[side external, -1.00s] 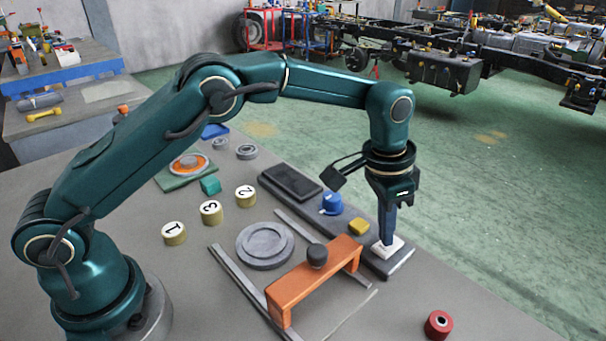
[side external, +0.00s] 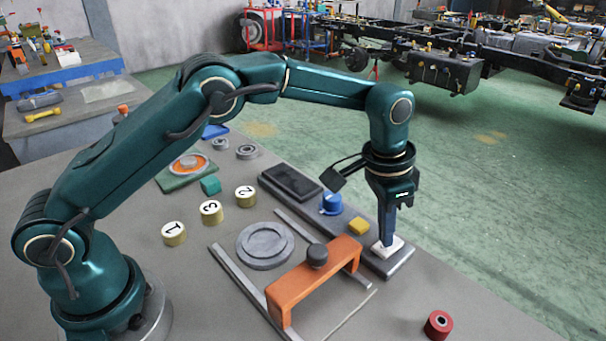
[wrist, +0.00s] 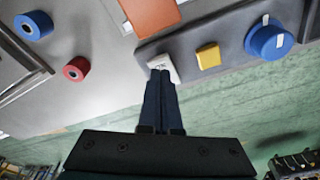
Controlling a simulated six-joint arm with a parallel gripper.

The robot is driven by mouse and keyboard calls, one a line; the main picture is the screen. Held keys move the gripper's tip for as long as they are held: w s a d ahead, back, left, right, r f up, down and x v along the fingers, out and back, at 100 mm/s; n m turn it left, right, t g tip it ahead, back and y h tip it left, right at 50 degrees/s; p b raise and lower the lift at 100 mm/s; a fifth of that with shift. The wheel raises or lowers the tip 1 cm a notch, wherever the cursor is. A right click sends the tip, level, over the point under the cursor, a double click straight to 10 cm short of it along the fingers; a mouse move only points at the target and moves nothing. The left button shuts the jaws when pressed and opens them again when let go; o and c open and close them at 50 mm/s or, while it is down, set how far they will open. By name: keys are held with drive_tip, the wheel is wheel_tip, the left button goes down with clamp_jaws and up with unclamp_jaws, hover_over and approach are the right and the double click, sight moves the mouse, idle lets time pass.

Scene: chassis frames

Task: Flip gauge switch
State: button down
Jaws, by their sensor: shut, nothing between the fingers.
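The gauge switch looks to be the small white rocker (side external: 387,250) at the near end of the grey panel (side external: 398,264). It also shows in the wrist view (wrist: 163,66), partly hidden by my fingers. My gripper (side external: 387,241) is shut and empty, pointing down with its fingertips at the white switch, seemingly touching it. In the wrist view the closed fingertips (wrist: 161,76) overlap the switch's near edge. Which way the switch is tilted I cannot tell. A yellow button (side external: 358,227) and a blue knob (side external: 331,203) sit farther along the same panel.
An orange bridge (side external: 312,284) with a dark knob stands on rails just left of the panel. A grey disc (side external: 265,245) and several numbered cylinders (side external: 211,211) lie farther left. A red roller (side external: 438,325) stands at the front right. The table between roller and panel is clear.

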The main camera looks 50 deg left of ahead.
sight(381, 247)
drive_tip(key=shift+f, duration=0.85)
idle(0.3)
drive_tip(key=shift+r, duration=3.55)
drive_tip(key=shift+a, duration=0.1)
